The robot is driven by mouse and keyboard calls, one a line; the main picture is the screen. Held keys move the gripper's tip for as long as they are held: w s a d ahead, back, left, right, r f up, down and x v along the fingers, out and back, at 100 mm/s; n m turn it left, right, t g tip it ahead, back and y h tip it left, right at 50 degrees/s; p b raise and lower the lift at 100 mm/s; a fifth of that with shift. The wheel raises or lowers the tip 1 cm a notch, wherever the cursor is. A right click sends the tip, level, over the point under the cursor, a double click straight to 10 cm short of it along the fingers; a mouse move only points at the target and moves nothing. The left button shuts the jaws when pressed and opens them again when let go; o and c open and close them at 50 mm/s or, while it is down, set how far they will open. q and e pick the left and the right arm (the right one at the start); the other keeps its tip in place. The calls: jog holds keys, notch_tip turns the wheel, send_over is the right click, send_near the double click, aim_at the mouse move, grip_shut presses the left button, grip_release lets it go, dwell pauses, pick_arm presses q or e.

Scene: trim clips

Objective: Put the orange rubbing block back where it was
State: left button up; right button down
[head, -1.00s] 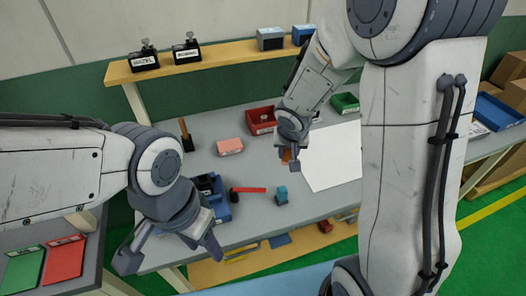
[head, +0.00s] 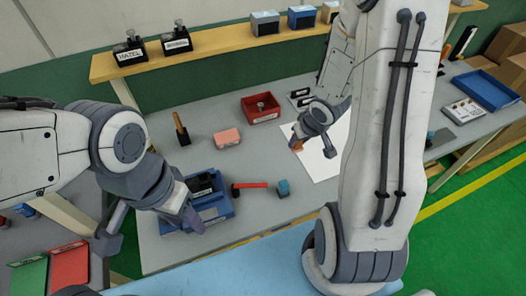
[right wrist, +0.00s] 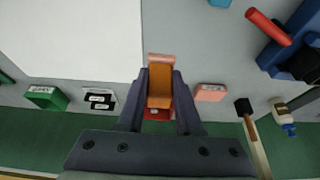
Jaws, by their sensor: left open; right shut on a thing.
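My right gripper (head: 302,142) is shut on the orange rubbing block (head: 297,146), at the left edge of a white sheet (head: 325,166) on the grey bench. In the right wrist view the orange block (right wrist: 160,88) sits between the two fingers (right wrist: 160,100), with a pinkish strip at its far end. I cannot tell whether the block touches the bench. My left gripper (head: 152,232) is open and empty, in front of a blue tray (head: 215,212).
A pink box (head: 227,137), a red bin (head: 261,109), a red-handled hammer (head: 250,185) and a teal block (head: 283,187) stand on the bench. A wooden-handled tool (head: 181,130) stands at the left. A shelf (head: 215,53) runs along the back.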

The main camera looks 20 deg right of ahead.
jog(key=w+a+f+b, duration=0.1)
jog(key=w+a+f, duration=0.1)
jog(key=w+a+f+b, duration=0.2)
jog(key=w+a, duration=0.1)
jog(key=w+a+f+b, duration=0.1)
jog(key=w+a+f, duration=0.1)
jog(key=w+f, duration=0.1)
jog(key=shift+w+a+b, duration=0.15)
jog(key=shift+w+b, duration=0.1)
jog(key=shift+b, duration=0.15)
notch_tip(320, 180, down, 4)
jog(key=b, duration=0.3)
jog(key=shift+f, duration=0.2)
jog(key=c, duration=0.6)
grip_release()
